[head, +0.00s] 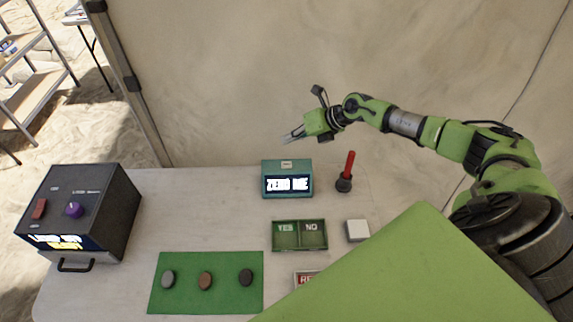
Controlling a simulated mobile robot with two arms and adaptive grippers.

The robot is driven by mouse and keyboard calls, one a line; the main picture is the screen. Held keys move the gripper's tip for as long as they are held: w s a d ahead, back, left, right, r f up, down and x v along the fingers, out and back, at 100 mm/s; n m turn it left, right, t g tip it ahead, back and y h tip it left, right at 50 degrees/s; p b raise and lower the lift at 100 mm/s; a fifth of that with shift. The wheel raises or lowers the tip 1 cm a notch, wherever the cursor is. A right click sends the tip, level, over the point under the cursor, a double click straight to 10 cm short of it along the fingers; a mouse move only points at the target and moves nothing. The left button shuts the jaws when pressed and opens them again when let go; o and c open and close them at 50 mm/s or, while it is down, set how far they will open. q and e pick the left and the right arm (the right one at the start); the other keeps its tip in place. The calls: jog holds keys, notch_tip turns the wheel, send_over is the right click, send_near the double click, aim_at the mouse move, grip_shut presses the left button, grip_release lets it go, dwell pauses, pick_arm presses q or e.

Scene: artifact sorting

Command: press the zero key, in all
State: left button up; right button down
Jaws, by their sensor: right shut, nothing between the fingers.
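A teal box (287,193) stands at the back of the table, its lit display reading what looks like "ZERO ME". A small pale key (286,165) is on its top face; its lettering is too small to read. My right gripper (287,138) is shut and empty, raised in front of the canvas wall. In the picture it is just above the teal box and apart from it. My left gripper is not in view.
A dark box (115,205) with a purple knob stands at the left. A green mat (225,295) holds three stones. A YES/NO tray (300,248), a white block (357,231) and a red-handled tool in a dark holder (344,184) are near the teal box. My green body covers the lower right.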

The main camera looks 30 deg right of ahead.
aim_at(284, 164)
notch_tip(284, 164, down, 4)
jog(key=b, duration=0.2)
jog(key=shift+r+b, duration=0.25)
jog(key=shift+b, duration=0.1)
notch_tip(284, 164, down, 4)
jog(key=b, duration=0.3)
jog(key=shift+f+b, duration=0.15)
jog(key=shift+b, duration=0.2)
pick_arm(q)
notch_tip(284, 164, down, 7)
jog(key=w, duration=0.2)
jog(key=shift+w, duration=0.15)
pick_arm(e)
jog(key=shift+f, duration=0.3)
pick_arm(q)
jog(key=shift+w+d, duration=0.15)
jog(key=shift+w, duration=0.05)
pick_arm(e)
jog(key=shift+f, duration=0.1)
pick_arm(q)
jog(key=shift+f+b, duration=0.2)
jog(key=shift+b, duration=0.2)
pick_arm(e)
jog(key=shift+f, duration=0.3)
